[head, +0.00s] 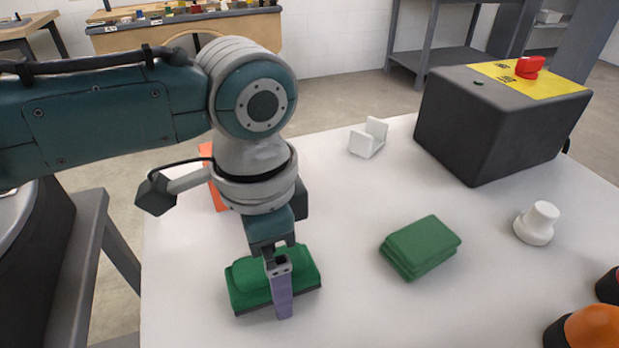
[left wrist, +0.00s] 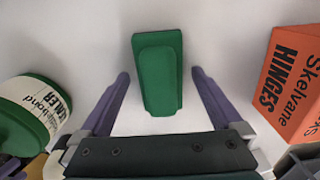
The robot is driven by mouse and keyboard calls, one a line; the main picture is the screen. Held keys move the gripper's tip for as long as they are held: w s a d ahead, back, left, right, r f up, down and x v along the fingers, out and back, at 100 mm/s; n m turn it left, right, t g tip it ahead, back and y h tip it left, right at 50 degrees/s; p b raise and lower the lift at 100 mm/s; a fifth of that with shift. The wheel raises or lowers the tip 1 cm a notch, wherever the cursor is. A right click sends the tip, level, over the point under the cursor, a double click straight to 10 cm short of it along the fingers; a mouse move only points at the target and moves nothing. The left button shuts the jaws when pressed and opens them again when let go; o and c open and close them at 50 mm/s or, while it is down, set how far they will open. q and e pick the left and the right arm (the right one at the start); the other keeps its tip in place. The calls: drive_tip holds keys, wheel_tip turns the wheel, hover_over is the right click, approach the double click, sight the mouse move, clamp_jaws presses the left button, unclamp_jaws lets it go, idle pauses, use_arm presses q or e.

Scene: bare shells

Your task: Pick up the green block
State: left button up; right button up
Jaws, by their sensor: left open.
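A green block (head: 248,275) with a narrower raised part on top and a dark lower edge sits on the white table. In the left wrist view the green block (left wrist: 158,75) lies between the two purple fingers, with a gap on each side. My left gripper (head: 281,292) points down at the block, open and empty. In the head view one finger hides part of the block's near side, and the other finger is hidden. My right gripper is not in view.
A green stack of flat pads (head: 420,247) lies to the right. An orange hinges box (left wrist: 295,80) and a sealer can (left wrist: 38,105) flank the fingers. A white bracket (head: 368,140), a white knob (head: 537,222) and a dark box (head: 480,130) stand on the table (head: 350,305).

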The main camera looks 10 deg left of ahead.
use_arm(q)
drive_tip(key=c, duration=1.5)
